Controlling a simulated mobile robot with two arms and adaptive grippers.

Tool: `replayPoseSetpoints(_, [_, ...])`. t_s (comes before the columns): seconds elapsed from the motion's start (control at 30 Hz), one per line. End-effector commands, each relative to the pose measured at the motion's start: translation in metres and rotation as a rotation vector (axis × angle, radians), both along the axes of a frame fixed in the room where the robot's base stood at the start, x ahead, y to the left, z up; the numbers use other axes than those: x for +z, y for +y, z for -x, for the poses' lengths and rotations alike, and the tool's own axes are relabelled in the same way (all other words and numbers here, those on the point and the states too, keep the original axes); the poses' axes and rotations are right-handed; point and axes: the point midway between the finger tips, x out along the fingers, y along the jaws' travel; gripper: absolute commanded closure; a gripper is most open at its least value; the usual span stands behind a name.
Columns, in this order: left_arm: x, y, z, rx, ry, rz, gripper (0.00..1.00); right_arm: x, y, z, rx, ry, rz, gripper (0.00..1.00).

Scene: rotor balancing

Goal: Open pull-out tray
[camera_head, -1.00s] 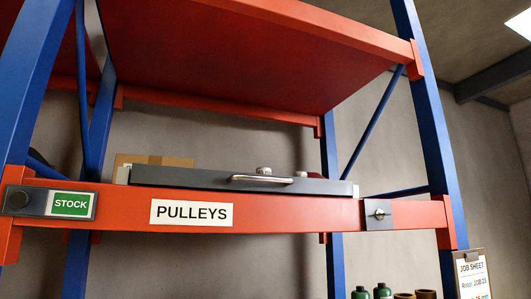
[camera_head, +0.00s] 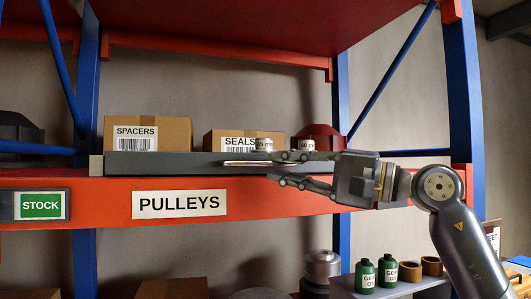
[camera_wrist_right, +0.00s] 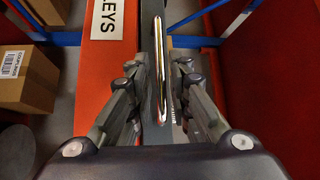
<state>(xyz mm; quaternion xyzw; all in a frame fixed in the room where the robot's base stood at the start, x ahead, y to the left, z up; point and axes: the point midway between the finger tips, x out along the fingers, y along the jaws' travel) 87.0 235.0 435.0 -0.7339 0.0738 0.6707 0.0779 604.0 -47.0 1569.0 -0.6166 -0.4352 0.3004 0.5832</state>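The pull-out tray (camera_head: 160,166) is a long, low dark grey tray on the orange shelf beam, above the PULLEYS label (camera_head: 179,204). Its silver bar handle (camera_head: 243,163) is on the front, and my gripper hides the handle's right part. My right gripper (camera_head: 270,167) comes in from the right, its two fingers apart, one above and one below the handle's level. In the right wrist view the handle (camera_wrist_right: 160,55) stands between the spread fingers, with a gap visible on both sides. My left gripper is not in view.
Blue uprights (camera_head: 462,90) flank the bay. Green bottles (camera_head: 365,275) stand lower right.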

Motion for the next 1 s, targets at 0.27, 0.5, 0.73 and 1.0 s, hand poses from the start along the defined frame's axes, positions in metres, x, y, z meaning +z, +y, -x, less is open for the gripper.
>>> replayPoseSetpoints(0.27, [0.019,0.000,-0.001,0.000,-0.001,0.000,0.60,0.007,0.034,-0.017,0.001,0.002,-0.001,0.82])
replayPoseSetpoints(0.5, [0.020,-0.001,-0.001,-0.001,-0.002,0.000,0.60,0.005,0.039,-0.020,0.000,0.002,-0.001,0.82])
replayPoseSetpoints(0.73, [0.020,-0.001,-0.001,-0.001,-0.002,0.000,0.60,0.005,0.039,-0.020,0.000,0.002,-0.001,1.00])
replayPoseSetpoints(1.0, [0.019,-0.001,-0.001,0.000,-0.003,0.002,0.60,0.004,0.039,-0.019,0.000,0.001,0.000,1.00])
